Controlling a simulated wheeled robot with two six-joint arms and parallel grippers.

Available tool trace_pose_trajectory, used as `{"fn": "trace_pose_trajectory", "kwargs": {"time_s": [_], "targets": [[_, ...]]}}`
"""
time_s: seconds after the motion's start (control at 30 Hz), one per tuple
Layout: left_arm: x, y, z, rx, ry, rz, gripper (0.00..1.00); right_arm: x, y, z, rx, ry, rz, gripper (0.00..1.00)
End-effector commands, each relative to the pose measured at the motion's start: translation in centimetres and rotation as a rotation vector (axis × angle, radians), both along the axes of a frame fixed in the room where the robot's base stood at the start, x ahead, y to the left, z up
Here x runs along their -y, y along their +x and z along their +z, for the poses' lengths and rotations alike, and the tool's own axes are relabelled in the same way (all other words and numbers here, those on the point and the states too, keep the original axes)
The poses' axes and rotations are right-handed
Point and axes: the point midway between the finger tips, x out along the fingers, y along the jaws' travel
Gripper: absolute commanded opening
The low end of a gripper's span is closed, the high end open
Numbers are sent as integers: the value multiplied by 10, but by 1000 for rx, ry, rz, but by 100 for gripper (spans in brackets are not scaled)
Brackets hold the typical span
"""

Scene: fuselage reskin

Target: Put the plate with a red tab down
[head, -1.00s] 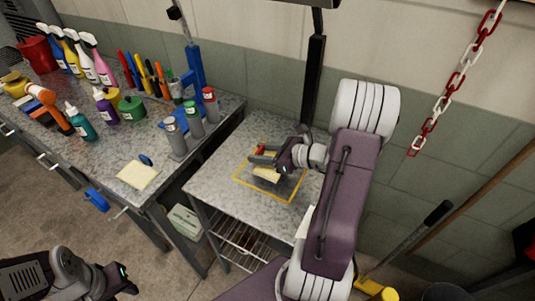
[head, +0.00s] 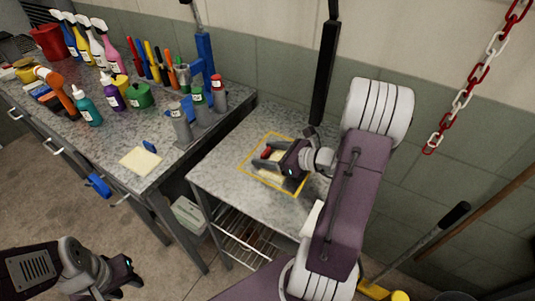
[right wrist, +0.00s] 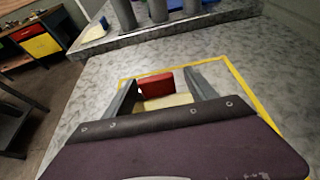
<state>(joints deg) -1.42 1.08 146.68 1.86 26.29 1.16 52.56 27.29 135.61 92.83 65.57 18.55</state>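The cream plate (head: 268,176) lies on the small grey table, inside a yellow square outline. Its red tab (head: 266,153) stands up at its far side. In the right wrist view, the red tab (right wrist: 155,84) and part of the plate (right wrist: 168,100) show between my right gripper's fingers. My right gripper (head: 264,160) is low over the plate. Its fingers are spread, with a clear gap on the tab's right side. The gripper body hides the plate's near part. My left gripper (head: 130,276) is at the lower left, away from the tables; its fingers are not clear.
The yellow outline (head: 244,172) marks the small table (head: 225,168). The workbench (head: 105,140) on the left holds spray bottles, several cans and a cream pad (head: 141,161). A black post (head: 325,75) stands behind the small table. A red-and-white chain (head: 478,75) hangs at right.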

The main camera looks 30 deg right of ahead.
Motion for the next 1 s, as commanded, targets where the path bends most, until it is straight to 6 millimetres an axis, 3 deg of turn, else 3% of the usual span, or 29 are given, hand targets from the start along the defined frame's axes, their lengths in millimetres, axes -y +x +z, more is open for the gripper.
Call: {"fn": "trace_pose_trajectory", "kwargs": {"time_s": [0.37, 0.8, 1.0], "targets": [[0, 0, 6, 0, 0, 0, 36, 3, -5, 8, 1, -2, -1, 65], [0, 0, 19, 0, 0, 0, 36, 42, -78, 42, 1, -3, -4, 65], [0, 0, 21, 0, 0, 0, 36, 50, -96, 49, 1, 0, -2, 65]]}}
